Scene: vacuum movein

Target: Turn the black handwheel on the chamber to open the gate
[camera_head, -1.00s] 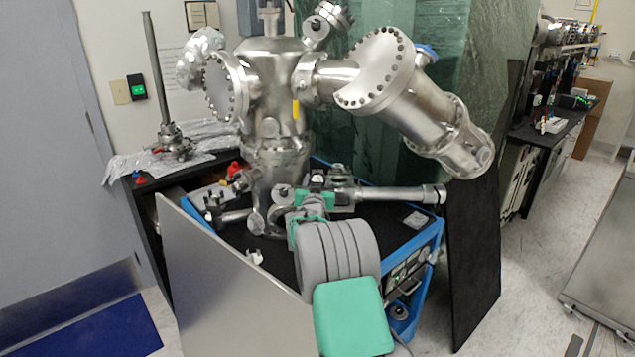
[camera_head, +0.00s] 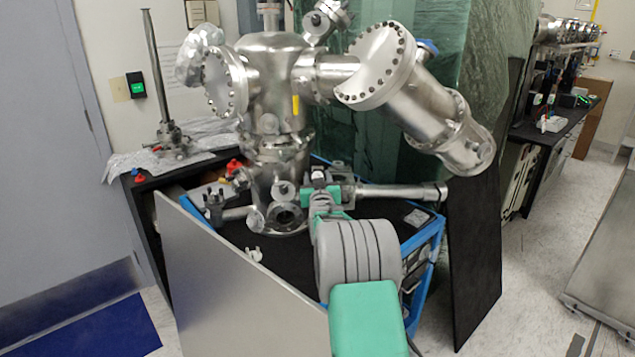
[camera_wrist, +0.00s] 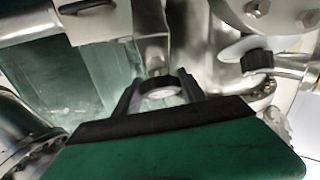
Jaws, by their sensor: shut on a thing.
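The steel vacuum chamber (camera_head: 275,85) stands on a black-topped cart. My arm reaches up from the bottom of the head view to my gripper (camera_head: 319,181), low on the chamber's front. In the wrist view my gripper (camera_wrist: 160,88) has its two dark fingers on either side of a small round part, the handwheel (camera_wrist: 160,83), with a dark rim and a pale middle. The gripper is shut on it. In the head view the handwheel is mostly hidden by the gripper. The gate itself cannot be made out.
A horizontal steel tube (camera_head: 400,193) runs right from beside my gripper. A large angled steel arm of the chamber (camera_head: 425,110) hangs above it. A grey panel (camera_head: 235,285) leans at the left front, and a black panel (camera_head: 473,255) stands at the right. Another black knob (camera_wrist: 257,62) shows in the wrist view.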

